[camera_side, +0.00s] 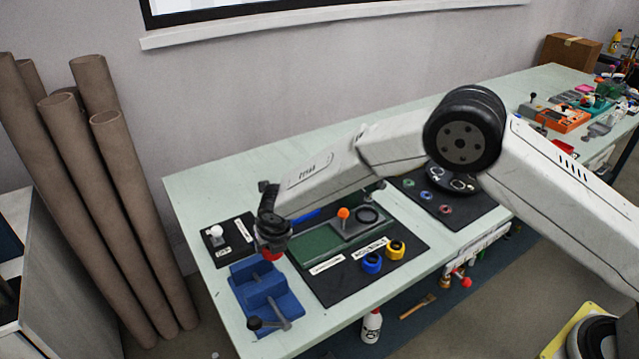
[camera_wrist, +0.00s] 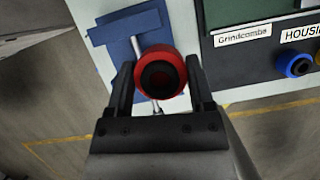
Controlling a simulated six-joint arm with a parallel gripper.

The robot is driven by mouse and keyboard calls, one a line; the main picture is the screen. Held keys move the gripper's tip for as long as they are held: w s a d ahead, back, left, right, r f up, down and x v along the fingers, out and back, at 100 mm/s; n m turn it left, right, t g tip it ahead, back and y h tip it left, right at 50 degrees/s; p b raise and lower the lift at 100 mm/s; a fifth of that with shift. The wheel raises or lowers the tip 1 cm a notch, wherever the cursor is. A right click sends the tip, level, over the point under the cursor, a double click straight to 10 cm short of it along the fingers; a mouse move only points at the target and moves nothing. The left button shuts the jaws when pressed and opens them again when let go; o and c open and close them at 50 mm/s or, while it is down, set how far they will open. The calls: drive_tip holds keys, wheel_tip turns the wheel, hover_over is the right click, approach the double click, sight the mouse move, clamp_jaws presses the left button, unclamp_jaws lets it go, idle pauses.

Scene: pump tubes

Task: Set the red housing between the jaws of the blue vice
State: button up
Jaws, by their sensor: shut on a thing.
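The red housing (camera_wrist: 162,54) is a short round ring with a dark centre, held between the fingers of my gripper (camera_wrist: 160,66) in the wrist view. In the side view it shows as a small red patch (camera_side: 271,256) under my gripper (camera_side: 270,245), which hides most of it. The blue vice (camera_side: 262,300) stands at the near left corner of the table, with its handle toward the front. My gripper is above the vice's back end. In the wrist view the housing covers part of the vice (camera_wrist: 114,31). The vice's jaw gap is hard to make out.
A blue housing (camera_side: 372,262) and a yellow housing (camera_side: 396,249) stand on the dark mat (camera_side: 345,290) right of the vice. A green-grey fixture (camera_side: 315,245) with an orange knob lies behind them. A small black board (camera_side: 222,237) lies left of my gripper.

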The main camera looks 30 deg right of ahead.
drive_tip(key=shift+w+a+r+n+y, duration=0.1)
drive_tip(key=shift+w+a+n+y, duration=0.3)
drive_tip(key=shift+n, duration=0.4)
drive_tip(key=shift+s, duration=0.1)
drive_tip(key=shift+a+f, duration=0.1)
drive_tip(key=shift+f, duration=4.95)
drive_tip(key=shift+f, duration=0.1)
drive_tip(key=o, duration=1.3)
drive_tip(key=shift+v, duration=6.1)
